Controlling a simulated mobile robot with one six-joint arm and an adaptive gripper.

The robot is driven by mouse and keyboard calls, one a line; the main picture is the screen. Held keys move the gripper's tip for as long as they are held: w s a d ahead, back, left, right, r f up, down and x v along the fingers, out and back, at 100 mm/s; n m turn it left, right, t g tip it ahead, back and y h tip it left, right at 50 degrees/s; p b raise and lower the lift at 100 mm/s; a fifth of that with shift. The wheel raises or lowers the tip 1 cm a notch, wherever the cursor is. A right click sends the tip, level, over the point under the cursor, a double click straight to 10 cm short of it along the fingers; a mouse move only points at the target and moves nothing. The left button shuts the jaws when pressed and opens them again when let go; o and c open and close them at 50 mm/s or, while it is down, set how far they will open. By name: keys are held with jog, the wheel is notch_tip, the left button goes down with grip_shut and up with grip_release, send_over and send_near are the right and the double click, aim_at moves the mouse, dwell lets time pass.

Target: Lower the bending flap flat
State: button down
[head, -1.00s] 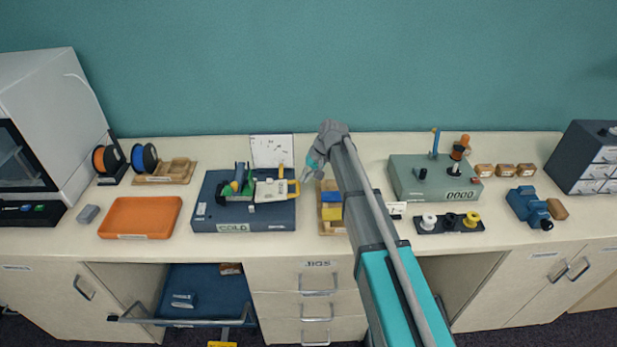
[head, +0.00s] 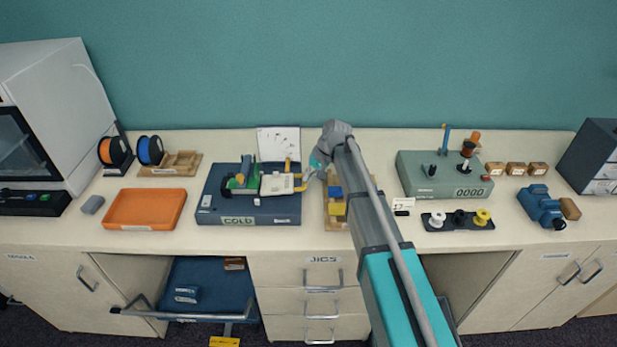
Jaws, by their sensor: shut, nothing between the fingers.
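The bending rig has a dark blue base (head: 270,218) labelled COLD, on the counter left of centre. A pale plate (head: 275,185), which seems to be the bending flap, lies on top, with yellow parts at its right end. It looks about level, but its exact angle is too small to tell. Green and blue parts (head: 245,178) stand at its left. My gripper (head: 309,178) is shut and empty, just right of the plate's yellow end. Whether it touches that end cannot be told. My arm reaches in from the lower right.
A wooden tray (head: 336,225) with yellow and blue blocks is partly hidden by my arm. A white sheet (head: 278,143) stands behind the rig. An orange tray (head: 145,209) lies left; a green-grey counter box (head: 420,187) stands right.

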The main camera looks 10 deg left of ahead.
jog(key=shift+d+f+b, duration=0.15)
jog(key=shift+f+b, duration=0.8)
jog(key=shift+f, duration=0.2)
jog(key=shift+r, duration=0.1)
jog(key=shift+d, duration=0.1)
jog(key=d+p+v, duration=0.1)
jog(key=p+v, duration=1.1)
jog(key=v, duration=0.2)
jog(key=shift+d+f, duration=0.2)
jog(key=shift+f, duration=0.2)
jog(key=shift+w, duration=0.15)
jog(key=s+d+f+m+h+b, duration=0.1)
jog(key=s+d+f+h+b, duration=0.1)
jog(key=s+d, duration=0.9)
jog(key=s+d+f+m+t+h+b, duration=0.1)
jog(key=s+d+f+h+b, duration=0.1)
jog(key=s+d, duration=1)
notch_tip(320, 180, down, 2)
jog(key=shift+s+d+f+h, duration=0.1)
jog(key=shift+s+d+h, duration=0.1)
jog(key=shift+d+h, duration=0.4)
dwell(0.4)
